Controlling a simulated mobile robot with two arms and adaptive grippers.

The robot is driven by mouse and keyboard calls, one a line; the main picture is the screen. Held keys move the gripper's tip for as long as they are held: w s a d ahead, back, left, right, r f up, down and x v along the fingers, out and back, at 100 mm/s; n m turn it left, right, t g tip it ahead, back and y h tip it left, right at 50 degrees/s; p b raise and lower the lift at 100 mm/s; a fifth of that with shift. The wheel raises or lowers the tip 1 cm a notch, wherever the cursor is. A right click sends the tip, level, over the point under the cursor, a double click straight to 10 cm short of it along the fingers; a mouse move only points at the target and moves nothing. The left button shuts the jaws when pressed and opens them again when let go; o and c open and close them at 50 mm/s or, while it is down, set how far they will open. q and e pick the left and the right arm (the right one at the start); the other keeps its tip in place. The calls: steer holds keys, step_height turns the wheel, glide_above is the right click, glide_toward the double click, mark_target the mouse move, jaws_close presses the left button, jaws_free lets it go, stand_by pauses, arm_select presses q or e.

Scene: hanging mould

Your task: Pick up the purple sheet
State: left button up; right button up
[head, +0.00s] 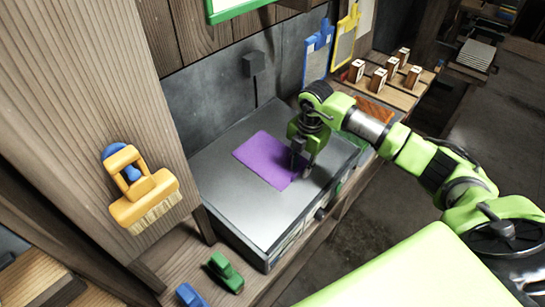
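The purple sheet (264,158) lies flat on the grey metal top of a box-like unit (245,215) in the head view. My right gripper (302,170) points down over the sheet's right corner and hides part of it. The gripper is at or just above the sheet; I cannot tell whether it touches. Its fingers are small and dark here, so whether they are open or shut is unclear. My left gripper is not in the picture.
A wooden post with a yellow brush (144,190) stands at the left. Green (226,272) and blue (190,295) toy-like pieces lie on the lower shelf. Several wooden blocks (379,78) stand on a board at the back right. Blue (318,50) and yellow (345,38) items hang on the wall.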

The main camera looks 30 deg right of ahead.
jaws_close()
steer(key=shift+r, duration=0.1)
steer(key=shift+r+b, duration=0.45)
steer(key=shift+b, duration=0.15)
steer(key=shift+s+r+b, duration=0.2)
steer(key=shift+r+b, duration=0.55)
steer(key=shift+r, duration=0.4)
steer(key=s+r+b, duration=0.5)
steer(key=s+r, duration=0.4)
steer(key=s, duration=0.4)
steer(key=shift+s+r, duration=0.35)
